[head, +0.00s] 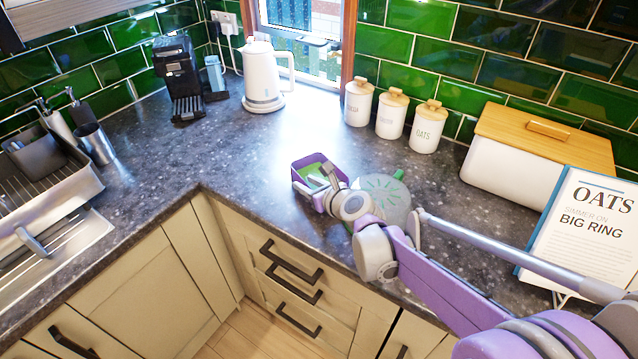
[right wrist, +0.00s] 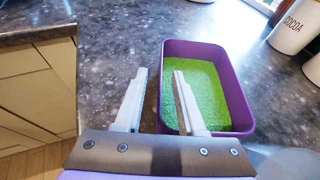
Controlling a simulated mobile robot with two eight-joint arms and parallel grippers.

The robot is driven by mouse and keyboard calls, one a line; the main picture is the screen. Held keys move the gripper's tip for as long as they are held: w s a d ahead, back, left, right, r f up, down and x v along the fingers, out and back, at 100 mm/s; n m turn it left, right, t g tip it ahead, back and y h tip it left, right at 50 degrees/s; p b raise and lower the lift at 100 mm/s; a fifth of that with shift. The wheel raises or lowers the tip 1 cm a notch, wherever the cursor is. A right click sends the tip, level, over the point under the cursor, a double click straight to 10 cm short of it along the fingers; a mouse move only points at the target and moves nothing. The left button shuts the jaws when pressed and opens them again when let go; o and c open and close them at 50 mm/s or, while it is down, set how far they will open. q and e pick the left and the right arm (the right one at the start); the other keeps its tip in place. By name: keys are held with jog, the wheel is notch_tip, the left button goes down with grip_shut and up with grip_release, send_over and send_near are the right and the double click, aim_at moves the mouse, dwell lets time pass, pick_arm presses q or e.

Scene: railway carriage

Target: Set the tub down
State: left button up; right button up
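The tub (head: 301,180) is a purple open-topped box with bright green contents, on the dark worktop near its front edge. It also shows in the right wrist view (right wrist: 240,108), where it appears to rest level on the worktop. My right gripper (head: 326,172) is at the tub's near right side in the head view. In the right wrist view the gripper (right wrist: 161,72) has its fingers apart, one on each side of the tub's left wall. Gaps show between the wall and the fingers, so it does not look gripped. My left gripper is not in view.
A round translucent item with green marks (head: 379,187) lies beside my right wrist, partly hidden. Canisters (head: 391,116), a white bread bin (head: 508,169) and an oats recipe stand (head: 585,235) are to the right. A white kettle (head: 263,77) stands behind. Worktop (head: 235,150) left of the tub is clear.

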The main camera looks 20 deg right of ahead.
jog(key=x, duration=0.2)
jog(key=shift+w+f, duration=0.2)
jog(key=shift+w, duration=0.15)
grip_shut()
dwell(1.1)
